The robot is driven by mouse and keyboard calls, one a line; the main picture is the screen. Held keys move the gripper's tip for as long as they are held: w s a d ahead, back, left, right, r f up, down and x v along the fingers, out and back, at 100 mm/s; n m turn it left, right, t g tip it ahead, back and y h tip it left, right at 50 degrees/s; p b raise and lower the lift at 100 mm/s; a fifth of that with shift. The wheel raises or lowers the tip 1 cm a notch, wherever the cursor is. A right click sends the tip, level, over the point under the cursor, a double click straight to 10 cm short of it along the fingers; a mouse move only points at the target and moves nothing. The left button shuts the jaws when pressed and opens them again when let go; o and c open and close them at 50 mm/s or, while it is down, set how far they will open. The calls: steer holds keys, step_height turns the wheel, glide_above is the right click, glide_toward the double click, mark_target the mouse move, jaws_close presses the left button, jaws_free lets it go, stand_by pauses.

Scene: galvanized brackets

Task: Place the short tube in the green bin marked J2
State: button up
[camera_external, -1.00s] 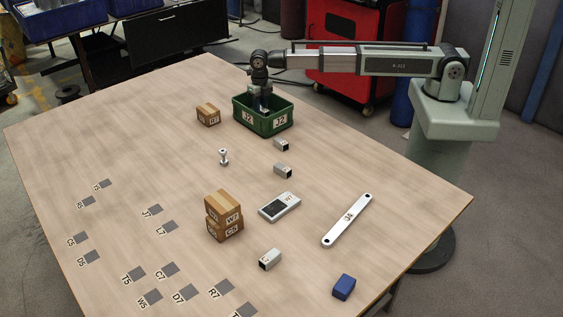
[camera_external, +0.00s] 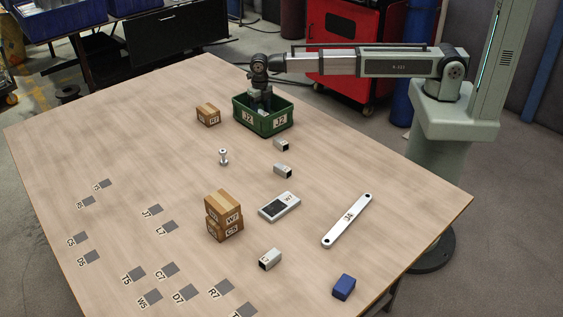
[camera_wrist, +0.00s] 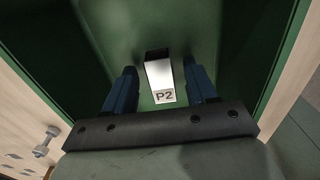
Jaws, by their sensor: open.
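A short square metal tube (camera_wrist: 160,78) labelled P2 lies inside the green bin, between my fingers in the wrist view. The green bin (camera_external: 277,123) marked J2 stands at the far side of the table; its green inner wall (camera_wrist: 262,45) fills much of the wrist view. My gripper (camera_external: 262,107) reaches down into the bin, its fingertips partly hidden by the bin wall. In the wrist view its blue fingers (camera_wrist: 160,88) are open, with gaps on both sides of the tube. I cannot tell whether the tube rests fully on the bin floor.
A cardboard box (camera_external: 208,115) stands left of the bin. Similar tubes (camera_external: 281,145), (camera_external: 283,171), (camera_external: 270,259) lie nearer. Stacked boxes (camera_external: 224,216), a bolt-like part (camera_external: 223,156), a flat device (camera_external: 279,207), a long bar (camera_external: 347,220) and a blue block (camera_external: 344,287) stand apart.

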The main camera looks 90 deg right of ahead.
mark_target(261, 111)
step_height(261, 111, up, 12)
steer(key=shift+r, duration=0.15)
stand_by(0.6)
stand_by(0.4)
